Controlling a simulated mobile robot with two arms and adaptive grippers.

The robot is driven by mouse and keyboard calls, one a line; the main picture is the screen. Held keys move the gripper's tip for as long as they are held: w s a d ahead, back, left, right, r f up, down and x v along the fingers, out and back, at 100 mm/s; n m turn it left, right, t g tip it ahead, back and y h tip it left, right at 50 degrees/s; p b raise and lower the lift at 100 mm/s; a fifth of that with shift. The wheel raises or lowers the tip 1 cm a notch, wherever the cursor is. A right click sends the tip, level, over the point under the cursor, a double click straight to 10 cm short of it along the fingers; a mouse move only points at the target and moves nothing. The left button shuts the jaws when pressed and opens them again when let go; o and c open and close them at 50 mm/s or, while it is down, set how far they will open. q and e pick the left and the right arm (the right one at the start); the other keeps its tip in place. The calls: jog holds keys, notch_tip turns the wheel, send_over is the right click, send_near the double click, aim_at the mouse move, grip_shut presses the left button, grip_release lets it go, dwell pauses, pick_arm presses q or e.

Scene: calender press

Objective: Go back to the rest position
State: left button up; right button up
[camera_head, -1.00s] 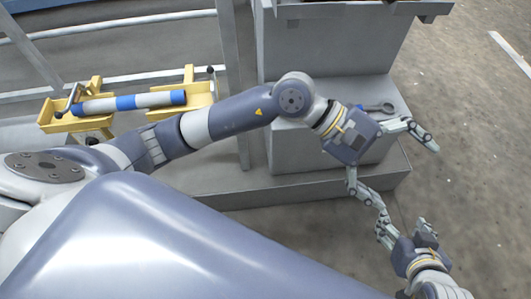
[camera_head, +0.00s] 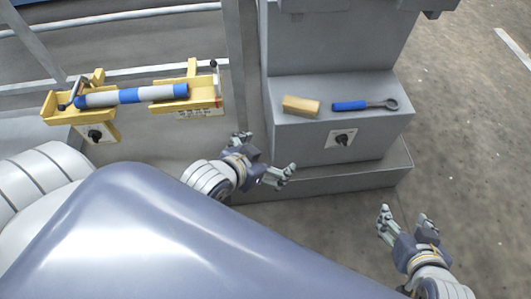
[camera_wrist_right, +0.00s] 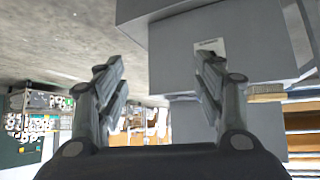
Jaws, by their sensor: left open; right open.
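In the head view my left gripper (camera_head: 264,155) is open and empty, held low in front of the grey machine step. My right gripper (camera_head: 405,222) is open and empty at the lower right, above the floor and apart from the machine. In the right wrist view its two fingers (camera_wrist_right: 160,90) stand wide apart with nothing between them. Neither gripper touches anything that I can see.
A grey step (camera_head: 375,88) carries a tan block (camera_head: 301,106) and a blue-handled wrench (camera_head: 350,105); a black knob (camera_head: 342,140) is on its front. A blue-and-white roller (camera_head: 130,96) lies across yellow brackets (camera_head: 206,90). Floor at right is clear.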

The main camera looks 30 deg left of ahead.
pick_arm(q)
jog(key=shift+s+f, duration=0.35)
jog(key=shift+s, duration=0.1)
